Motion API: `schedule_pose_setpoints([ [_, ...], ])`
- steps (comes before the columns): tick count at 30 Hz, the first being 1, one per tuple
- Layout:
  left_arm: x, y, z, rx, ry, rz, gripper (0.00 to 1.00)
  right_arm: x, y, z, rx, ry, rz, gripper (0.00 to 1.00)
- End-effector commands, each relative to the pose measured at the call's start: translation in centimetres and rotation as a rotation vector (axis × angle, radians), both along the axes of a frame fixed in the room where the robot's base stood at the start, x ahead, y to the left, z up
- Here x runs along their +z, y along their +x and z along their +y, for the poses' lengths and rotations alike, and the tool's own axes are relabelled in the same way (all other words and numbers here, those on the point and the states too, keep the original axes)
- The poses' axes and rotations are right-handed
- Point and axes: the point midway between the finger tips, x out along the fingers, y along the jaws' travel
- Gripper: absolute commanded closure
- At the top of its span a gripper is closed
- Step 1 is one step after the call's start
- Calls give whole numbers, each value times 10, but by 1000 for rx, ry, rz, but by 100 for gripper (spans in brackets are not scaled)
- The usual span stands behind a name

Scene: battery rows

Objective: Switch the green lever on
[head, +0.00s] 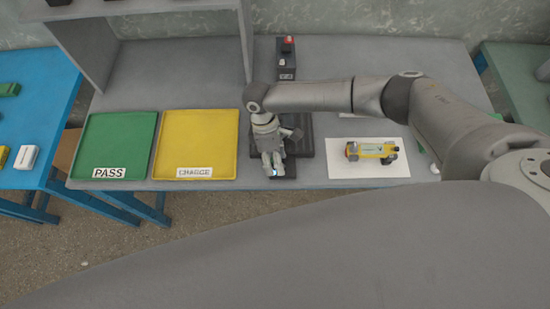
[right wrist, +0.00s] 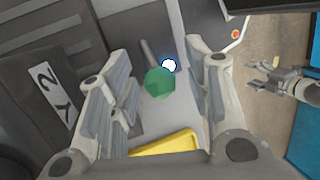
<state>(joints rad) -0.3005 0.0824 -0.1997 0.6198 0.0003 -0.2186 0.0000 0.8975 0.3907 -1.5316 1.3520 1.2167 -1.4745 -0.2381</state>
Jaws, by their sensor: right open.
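The green lever shows in the right wrist view as a green knob (right wrist: 159,84) on a grey rod, next to a small bright white light (right wrist: 169,65). My right gripper (right wrist: 160,62) is open, with one finger on each side of the knob; I see no finger clearly touching it. In the head view my right gripper (head: 272,165) points down at the front of a dark device (head: 305,133) and hides the lever. My left gripper (right wrist: 263,77) shows small at the right of the right wrist view, its fingers apart and empty; it is outside the head view.
A green PASS tray (head: 115,143) and a yellow CHARGE tray (head: 195,143) lie left of the device. A yellow and dark gadget (head: 370,151) lies on a white mat (head: 340,171) at right. A dark box with a red top (head: 287,58) stands behind. Blue table (head: 40,110) at left.

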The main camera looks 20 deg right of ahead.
Motion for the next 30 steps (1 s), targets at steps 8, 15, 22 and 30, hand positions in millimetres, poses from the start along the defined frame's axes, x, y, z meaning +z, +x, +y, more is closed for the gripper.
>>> schedule_pose_setpoints([
  [8,0,0,-1,0,-1,0,33,43,15,4,-1,4,-5,54],
  [15,0,0,-2,0,-2,0,33,89,29,8,0,1,-3,54],
  [22,0,0,-2,0,-2,0,33,110,36,10,1,2,-2,54],
  [30,0,0,-2,0,-2,0,33,112,36,11,0,1,0,54],
])
